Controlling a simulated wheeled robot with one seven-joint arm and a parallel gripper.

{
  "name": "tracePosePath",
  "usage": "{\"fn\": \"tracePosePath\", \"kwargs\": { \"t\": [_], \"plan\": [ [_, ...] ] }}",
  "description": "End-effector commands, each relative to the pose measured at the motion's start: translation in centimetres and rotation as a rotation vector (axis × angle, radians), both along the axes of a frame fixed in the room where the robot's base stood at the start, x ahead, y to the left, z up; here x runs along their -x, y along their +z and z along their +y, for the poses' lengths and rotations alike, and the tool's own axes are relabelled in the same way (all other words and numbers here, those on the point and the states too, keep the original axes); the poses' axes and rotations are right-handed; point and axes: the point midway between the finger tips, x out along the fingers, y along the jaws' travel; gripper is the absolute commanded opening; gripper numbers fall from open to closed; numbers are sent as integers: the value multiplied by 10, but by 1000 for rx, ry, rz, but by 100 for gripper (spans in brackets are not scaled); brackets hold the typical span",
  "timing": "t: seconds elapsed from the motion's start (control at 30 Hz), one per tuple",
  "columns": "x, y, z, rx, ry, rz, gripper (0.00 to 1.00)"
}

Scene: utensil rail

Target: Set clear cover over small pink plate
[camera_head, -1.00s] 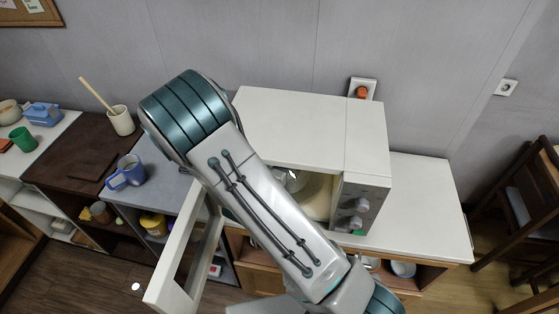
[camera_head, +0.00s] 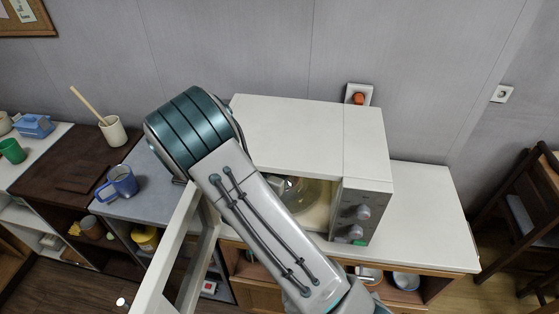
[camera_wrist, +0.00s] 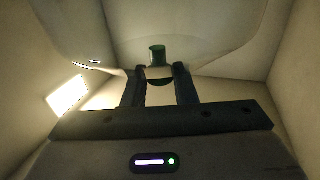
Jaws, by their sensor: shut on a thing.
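The clear cover (camera_head: 314,193) shows as a see-through dome inside the open microwave, partly hidden by my arm. In the wrist view the clear cover (camera_wrist: 205,52) spreads around a dark green knob (camera_wrist: 157,52). My gripper (camera_wrist: 159,76) is shut on this knob, with one finger on each side. I cannot make out the small pink plate in either view. I cannot tell whether the cover touches anything beneath it.
The white microwave (camera_head: 290,130) stands on a white counter (camera_head: 425,215), its door (camera_head: 170,262) swung open at left. Its walls surround my gripper closely, and a lamp (camera_wrist: 67,95) glows inside. A blue mug (camera_head: 122,181) stands on the grey counter at left.

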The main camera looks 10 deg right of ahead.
Motion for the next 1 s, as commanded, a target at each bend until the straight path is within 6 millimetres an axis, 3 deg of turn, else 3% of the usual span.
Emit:
{"fn": "tracePosePath", "kwargs": {
  "t": [0.73, 0.77, 0.83, 1.0],
  "plan": [
    [0, -7, 0, 0, 0, 0, 0],
    [0, -7, 0, 0, 0, 0, 31],
    [0, -7, 0, 0, 0, 0, 50],
    [0, -7, 0, 0, 0, 0, 51]
  ]
}}
